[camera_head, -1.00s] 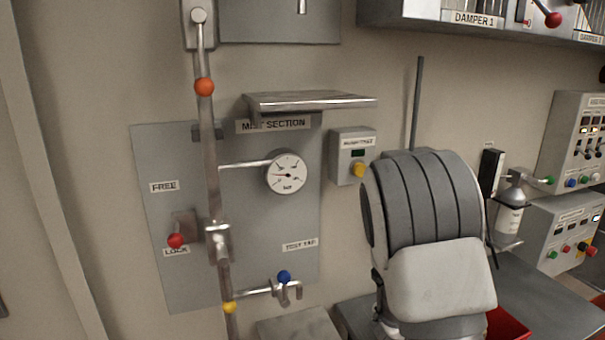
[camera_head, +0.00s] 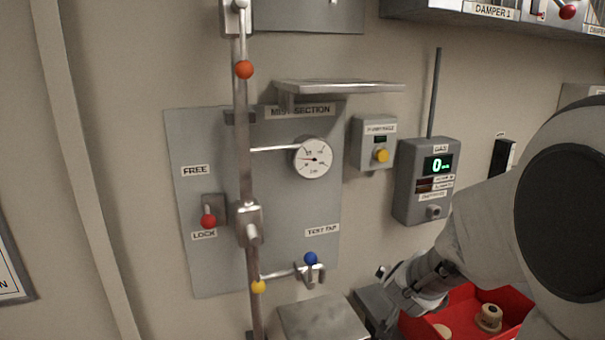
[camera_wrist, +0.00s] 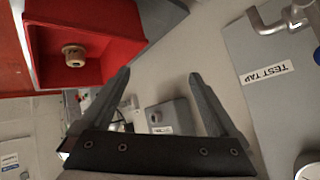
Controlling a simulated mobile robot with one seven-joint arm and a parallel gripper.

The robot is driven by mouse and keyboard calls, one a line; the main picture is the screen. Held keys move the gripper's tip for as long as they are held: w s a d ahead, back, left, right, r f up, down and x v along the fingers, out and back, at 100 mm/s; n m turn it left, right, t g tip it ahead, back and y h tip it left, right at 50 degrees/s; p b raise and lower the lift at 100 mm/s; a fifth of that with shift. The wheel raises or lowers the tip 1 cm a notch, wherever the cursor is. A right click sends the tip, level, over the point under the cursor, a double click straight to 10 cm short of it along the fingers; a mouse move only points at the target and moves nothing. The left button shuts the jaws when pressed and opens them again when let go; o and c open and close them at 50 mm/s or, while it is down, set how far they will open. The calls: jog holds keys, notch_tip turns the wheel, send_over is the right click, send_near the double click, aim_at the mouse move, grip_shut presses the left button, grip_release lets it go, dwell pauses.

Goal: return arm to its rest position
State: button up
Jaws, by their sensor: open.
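My gripper (camera_wrist: 160,85) shows in the wrist view with its two dark fingers spread apart and nothing between them. In the head view my arm comes in from the right and its wrist end hangs low, beside the red bin; the fingertips cannot be made out there. The red bin (camera_head: 459,300) holds a tan knobbed piece (camera_head: 489,317) and another tan piece (camera_head: 442,331). The bin's red wall also shows in the wrist view (camera_wrist: 110,25), at upper left, with a tan piece (camera_wrist: 74,55) inside.
The mist section panel (camera_head: 190,262) carries a pressure gauge (camera_head: 313,158), a red lock lever (camera_head: 208,221) and a blue test tap (camera_head: 310,259). A shelf (camera_head: 340,88) juts out above. A gas meter (camera_head: 425,182) hangs right of the panel. A grey box top (camera_head: 322,322) sits low in front.

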jog(key=s+a+r+n+y+b, duration=0.2)
jog(key=s+a+r+n+y, duration=0.15)
jog(key=s+a, duration=0.3)
jog(key=s+r+n+g+b, duration=0.1)
jog(key=s+n+g, duration=0.3)
jog(key=s, duration=1.4)
jog(key=shift+s+r+n+b, duration=0.15)
jog(key=shift+s+n+b, duration=0.2)
jog(key=shift+b, duration=0.3)
jog(key=shift+d+h, duration=0.1)
jog(key=shift+h, duration=0.15)
